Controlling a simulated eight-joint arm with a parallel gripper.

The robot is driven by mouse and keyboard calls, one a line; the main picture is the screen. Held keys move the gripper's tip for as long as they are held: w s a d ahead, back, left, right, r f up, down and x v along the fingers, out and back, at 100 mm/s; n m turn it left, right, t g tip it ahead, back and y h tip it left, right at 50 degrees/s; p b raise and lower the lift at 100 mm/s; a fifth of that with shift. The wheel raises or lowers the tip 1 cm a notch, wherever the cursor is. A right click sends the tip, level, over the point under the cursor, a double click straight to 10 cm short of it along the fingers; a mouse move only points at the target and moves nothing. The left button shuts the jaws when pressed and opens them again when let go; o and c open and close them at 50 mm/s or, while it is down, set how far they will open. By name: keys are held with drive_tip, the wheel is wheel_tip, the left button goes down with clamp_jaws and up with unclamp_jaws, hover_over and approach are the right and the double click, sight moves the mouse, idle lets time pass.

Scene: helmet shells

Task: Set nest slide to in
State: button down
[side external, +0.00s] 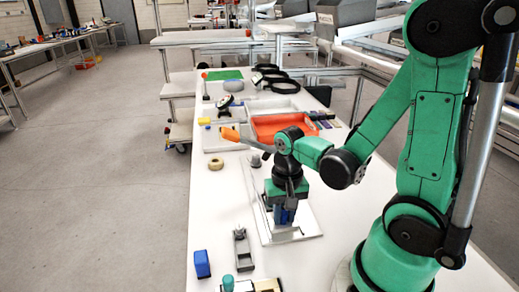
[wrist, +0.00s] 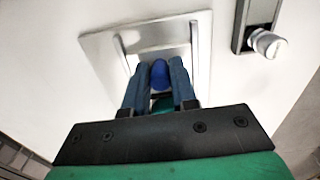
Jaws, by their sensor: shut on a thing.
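A pale metal plate (side external: 299,236) with raised side rails lies flat on the white table; I take it for the nest slide's base. It also shows in the wrist view (wrist: 103,48). My gripper (side external: 285,218) points down over the near part of the plate. In the wrist view, my gripper's two dark fingers (wrist: 159,85) are closed on the sides of a rounded blue knob (wrist: 159,72), between the rails. The knob's lower part and its join to the slide are hidden by the fingers.
A small grey rail fixture (side external: 243,249) with a silver knob (wrist: 266,42) stands beside the plate. A blue block (side external: 202,264) and a tan ring (side external: 216,163) are on the left of the table. An orange tray (side external: 270,126) lies farther back. The table's left strip is mostly clear.

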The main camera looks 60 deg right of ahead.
drive_tip(key=shift+w, duration=0.1)
idle(0.7)
drive_tip(key=w+d, duration=0.6)
drive_tip(key=shift+w+d, duration=0.15)
drive_tip(key=c, duration=0.7)
unclamp_jaws()
drive_tip(key=shift+r, duration=0.1)
drive_tip(key=shift+r, duration=2.75)
